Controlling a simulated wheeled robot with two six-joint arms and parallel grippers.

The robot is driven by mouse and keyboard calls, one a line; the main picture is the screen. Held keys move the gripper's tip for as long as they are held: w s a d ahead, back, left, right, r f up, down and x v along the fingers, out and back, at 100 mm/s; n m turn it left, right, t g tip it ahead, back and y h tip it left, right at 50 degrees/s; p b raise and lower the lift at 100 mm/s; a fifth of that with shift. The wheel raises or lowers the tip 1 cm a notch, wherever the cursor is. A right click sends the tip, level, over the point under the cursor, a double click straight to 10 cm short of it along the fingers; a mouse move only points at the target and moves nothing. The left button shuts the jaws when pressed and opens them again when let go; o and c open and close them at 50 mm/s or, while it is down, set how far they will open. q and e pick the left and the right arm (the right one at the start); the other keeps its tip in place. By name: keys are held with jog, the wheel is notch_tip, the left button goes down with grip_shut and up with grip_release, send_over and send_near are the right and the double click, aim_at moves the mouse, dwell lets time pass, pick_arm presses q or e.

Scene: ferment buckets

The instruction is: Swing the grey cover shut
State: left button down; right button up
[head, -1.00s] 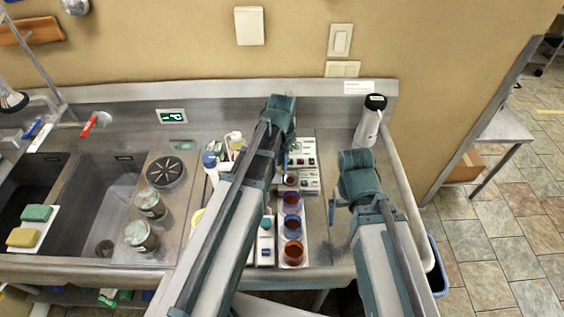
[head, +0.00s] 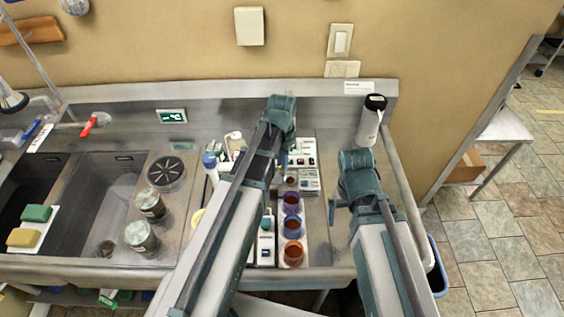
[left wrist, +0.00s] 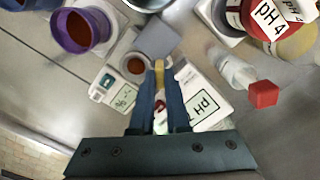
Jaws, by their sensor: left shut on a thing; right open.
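In the left wrist view a flat grey cover (left wrist: 157,38) stands beyond my fingertips, beside a small round well with brown contents (left wrist: 136,65). My left gripper (left wrist: 160,69) is shut on a narrow yellow piece (left wrist: 159,75) that seems to adjoin the cover; the exact join is hard to see. In the head view my left gripper (head: 284,163) reaches down by the white instruments (head: 303,150), and its arm hides part of them. I cannot make out the cover there. My right gripper (head: 338,211) is open and empty, to the right of the cups.
Purple, blue and orange-brown cups (head: 292,226) stand in a row near the counter front. A bottle with a red cap (left wrist: 236,70) and a red pH 4 container (left wrist: 268,20) are close to my left fingers. A white flask (head: 369,122) stands at the back right.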

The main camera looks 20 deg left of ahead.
dwell(0.6)
pick_arm(q)
jog(key=n, duration=0.8)
jog(key=shift+n, duration=0.3)
jog(key=n, duration=0.4)
jog(key=shift+n, duration=2.5)
jog(key=c, duration=0.9)
grip_release()
